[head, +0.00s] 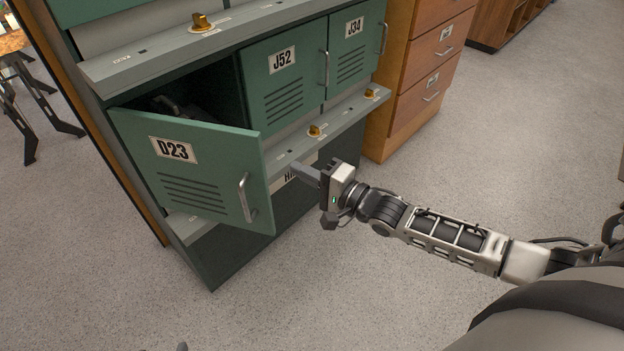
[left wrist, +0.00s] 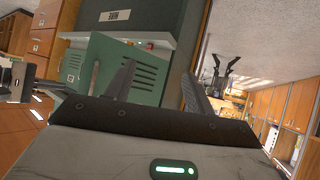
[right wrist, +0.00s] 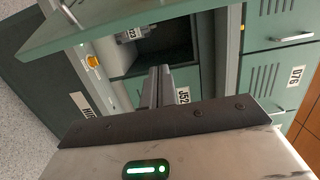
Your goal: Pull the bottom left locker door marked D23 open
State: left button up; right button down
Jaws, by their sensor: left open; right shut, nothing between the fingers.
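The green D23 door (head: 195,200) stands partly open, swung out from its left side, with a vertical metal handle (head: 247,198) near its free right edge. Its vents and handle also show in the left wrist view (left wrist: 139,62). My right gripper (head: 299,171) is shut and empty, just right of the door's free edge, in front of the ledge below J52. The right wrist view shows its closed fingers (right wrist: 156,86) toward the locker opening. My left gripper (left wrist: 160,88) is open and empty, with the door beyond its fingers. Its position is unclear in the head view.
The D23 compartment (head: 212,85) is dark, with an unclear object inside. Doors J52 (head: 285,85) and J34 (head: 352,50) are closed. Ledges with yellow knobs (head: 315,131) run above and below. A wooden drawer cabinet (head: 415,80) stands right. The floor (head: 500,150) ahead is clear.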

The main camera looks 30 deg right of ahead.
pick_arm(q)
jog(key=shift+s+a+r+p, duration=0.1)
jog(key=shift+s+r+p, duration=0.1)
jog(key=shift+p, duration=0.55)
pick_arm(e)
jog(key=shift+w+a, duration=0.25)
jog(key=shift+a, duration=0.6)
jog(key=shift+w+a, duration=0.2)
jog(key=shift+a, duration=0.7)
jog(key=shift+w+a, duration=0.25)
jog(key=shift+a, duration=0.6)
pick_arm(q)
jog(key=shift+w, duration=0.1)
pick_arm(e)
jog(key=shift+a, duration=0.1)
